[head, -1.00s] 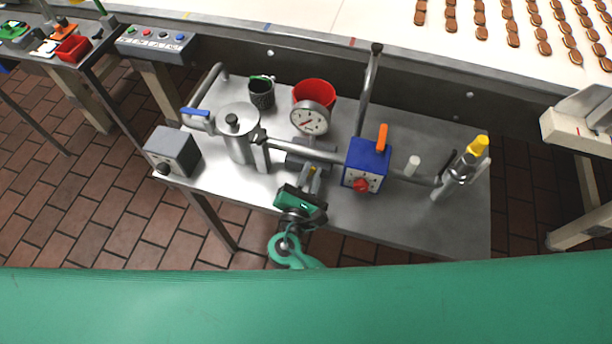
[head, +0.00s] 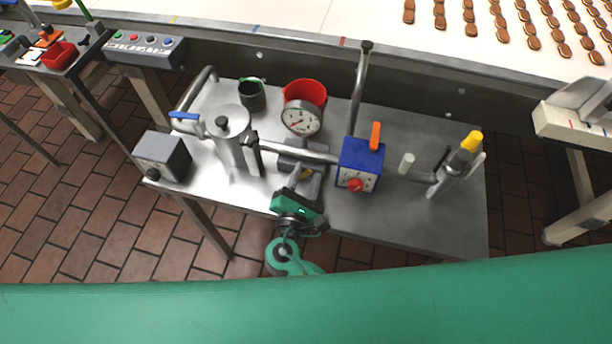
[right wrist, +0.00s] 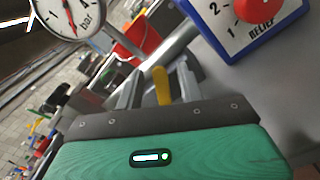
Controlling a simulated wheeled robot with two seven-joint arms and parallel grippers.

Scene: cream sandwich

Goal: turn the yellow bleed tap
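The yellow bleed tap (head: 306,174) is a small yellow lever on the pipe below the round gauge, partly hidden by my right gripper in the head view. In the right wrist view the tap (right wrist: 161,86) stands upright between the two grey fingers. My right gripper (head: 301,183) reaches in from the table's front edge. Its fingers (right wrist: 158,78) are apart, one on each side of the tap, with gaps visible; I see no clear contact. My left gripper is not in view.
The gauge (head: 301,118), blue relief box (head: 359,165) with red knob, and steel pot (head: 231,140) with blue-handled pipe crowd around the gripper. A red bucket (head: 306,91) stands behind. A yellow-capped nozzle (head: 471,141) is at right. The table's front right (head: 400,225) is bare.

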